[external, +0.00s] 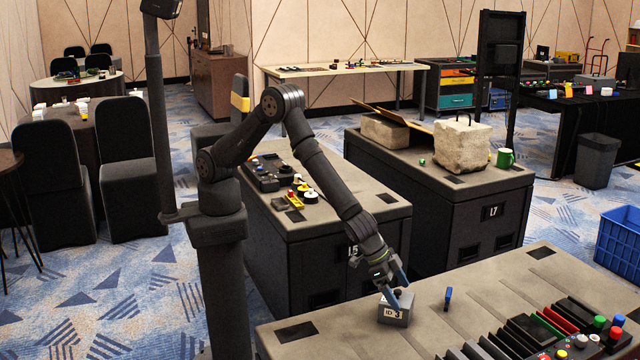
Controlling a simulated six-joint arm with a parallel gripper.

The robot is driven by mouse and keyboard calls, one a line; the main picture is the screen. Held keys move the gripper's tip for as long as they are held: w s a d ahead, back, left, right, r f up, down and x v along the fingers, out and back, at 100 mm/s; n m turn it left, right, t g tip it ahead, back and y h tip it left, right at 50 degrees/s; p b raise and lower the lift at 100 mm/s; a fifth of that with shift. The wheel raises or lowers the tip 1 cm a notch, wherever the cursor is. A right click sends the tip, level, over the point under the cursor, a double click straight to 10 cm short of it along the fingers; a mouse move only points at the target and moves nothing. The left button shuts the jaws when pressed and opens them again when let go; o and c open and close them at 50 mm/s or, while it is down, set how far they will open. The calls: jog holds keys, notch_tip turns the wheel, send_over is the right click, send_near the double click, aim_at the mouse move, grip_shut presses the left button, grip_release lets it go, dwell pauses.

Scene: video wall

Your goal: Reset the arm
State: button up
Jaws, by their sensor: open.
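My arm reaches down to the right from its column, and my gripper (402,292) is low over the near table (320,340). Its blue fingertips are apart, at a small grey block (393,312) with a white label reading "ID 3". The block sits on the tabletop near its back left edge. One finger shows in front of the block's top and the other beside it on the right. I cannot tell whether the fingers touch the block.
A small blue item (448,297) stands right of the block. Dark slotted racks and a panel with coloured knobs (590,342) fill the table's right front. Behind are cabinet L5 (330,240) with a control box, and cabinet L7 (470,215) with a stone block (462,147) and green mug (505,158).

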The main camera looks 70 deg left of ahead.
jog(key=s+r, duration=0.7)
jog(key=s, duration=0.5)
jog(key=w+a+n+t+y, duration=0.1)
jog(key=w+a+n, duration=0.1)
jog(key=w+a, duration=0.5)
jog(key=w+a+r+n+y, duration=0.1)
jog(key=w+a+n, duration=0.15)
jog(key=w, duration=0.85)
jog(key=w+a+n+t+y, duration=0.1)
jog(key=w+a, duration=0.4)
jog(key=w, duration=0.3)
jog(key=w+a+n+y, duration=0.1)
jog(key=w+a+n, duration=0.1)
jog(key=w+a, duration=0.6)
jog(key=w+a+r+n+y, duration=0.1)
jog(key=w+a+n, duration=0.2)
jog(key=w+a, duration=0.6)
jog(key=a, duration=0.5)
jog(key=shift+a+y, duration=0.3)
jog(key=shift+a, duration=0.1)
